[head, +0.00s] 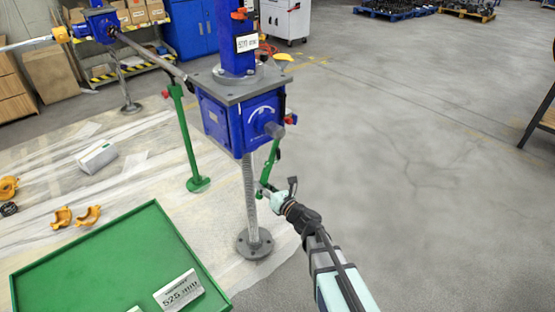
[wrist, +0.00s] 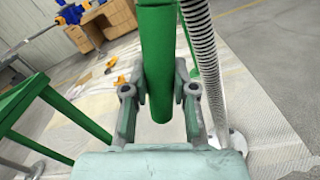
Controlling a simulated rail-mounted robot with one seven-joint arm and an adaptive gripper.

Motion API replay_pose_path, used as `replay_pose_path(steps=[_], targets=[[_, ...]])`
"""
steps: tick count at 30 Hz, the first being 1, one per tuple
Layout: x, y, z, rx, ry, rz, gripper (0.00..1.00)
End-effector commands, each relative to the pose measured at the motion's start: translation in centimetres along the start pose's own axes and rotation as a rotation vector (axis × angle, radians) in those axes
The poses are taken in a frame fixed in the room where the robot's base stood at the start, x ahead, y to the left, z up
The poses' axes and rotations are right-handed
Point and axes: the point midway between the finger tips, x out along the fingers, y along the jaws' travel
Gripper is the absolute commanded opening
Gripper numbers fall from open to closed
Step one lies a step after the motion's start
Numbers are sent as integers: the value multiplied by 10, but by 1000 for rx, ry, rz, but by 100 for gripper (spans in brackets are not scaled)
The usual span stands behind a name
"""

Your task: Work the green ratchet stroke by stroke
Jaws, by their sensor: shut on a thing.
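The green ratchet (head: 270,163) hangs from the shaft on the right face of the blue screw jack (head: 240,115), its handle slanting slightly down and left. My gripper (head: 267,192) is at the lower end of the handle. In the wrist view the green handle (wrist: 157,60) runs down between the two fingers of my gripper (wrist: 160,92), which are shut around it. The handle's lower tip shows just past the fingers. The contact faces are partly hidden. The threaded screw (head: 250,190) stands upright under the jack; in the wrist view it is close right of the handle.
A green stand (head: 188,145) holds the long shaft left of the jack. A green table (head: 110,265) with a white label sign (head: 180,291) is at the front left. Orange parts (head: 75,216) lie on the floor sheet.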

Motion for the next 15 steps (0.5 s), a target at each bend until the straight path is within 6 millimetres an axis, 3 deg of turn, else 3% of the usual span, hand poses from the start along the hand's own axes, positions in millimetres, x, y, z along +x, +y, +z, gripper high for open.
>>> replay_pose_path(steps=[3,15], targets=[[3,-11,1,-39,-7,2,0],[3,-14,2,-63,-6,2,0]])
